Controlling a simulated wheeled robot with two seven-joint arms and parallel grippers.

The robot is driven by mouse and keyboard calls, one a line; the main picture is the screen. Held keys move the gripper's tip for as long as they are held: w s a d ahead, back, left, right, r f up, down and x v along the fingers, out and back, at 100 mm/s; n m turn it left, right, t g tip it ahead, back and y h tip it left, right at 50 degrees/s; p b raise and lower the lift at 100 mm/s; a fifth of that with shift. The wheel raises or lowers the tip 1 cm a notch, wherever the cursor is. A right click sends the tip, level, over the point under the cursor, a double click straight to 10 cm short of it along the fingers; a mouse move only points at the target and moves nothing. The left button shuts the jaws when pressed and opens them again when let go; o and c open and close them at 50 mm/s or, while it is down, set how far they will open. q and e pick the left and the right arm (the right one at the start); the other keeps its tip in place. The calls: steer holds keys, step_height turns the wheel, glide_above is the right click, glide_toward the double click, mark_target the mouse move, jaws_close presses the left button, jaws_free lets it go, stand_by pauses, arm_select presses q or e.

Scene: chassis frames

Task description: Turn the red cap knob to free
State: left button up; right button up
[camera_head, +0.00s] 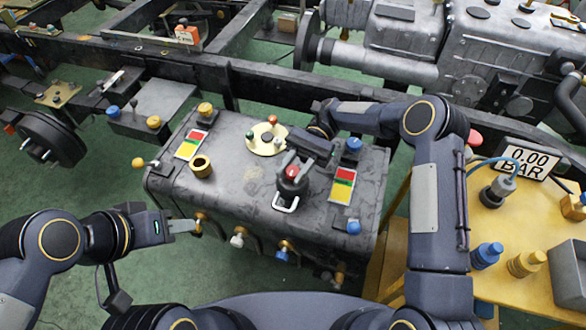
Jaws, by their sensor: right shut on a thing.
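The red cap knob (292,172) sits on a dark fitting on top of the grey tank (240,180), with a pale loop handle (287,205) at its front. My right gripper (289,160) reaches over the tank from the right and is shut at the knob; its fingers partly hide the knob's top. My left gripper (196,226) is low at the tank's front left, beside a brass fitting (204,219). Its fingertips look close to the fitting; I cannot tell whether they touch or how far apart they are.
Red-yellow-green plates (342,186) and blue and yellow caps stand on the tank top. A round cream plate (267,139) with small knobs lies behind the red knob. Chassis rails run behind. A yellow bench (510,225) with a 0.00 BAR display (527,160) is at right.

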steer(key=o, duration=0.9)
steer(key=shift+o, duration=0.2)
step_height(320, 180, up, 3)
steer(key=shift+p, duration=0.4)
steer(key=s+r+p, duration=0.2)
steer(key=s+r, duration=0.8)
steer(key=s, duration=0.4)
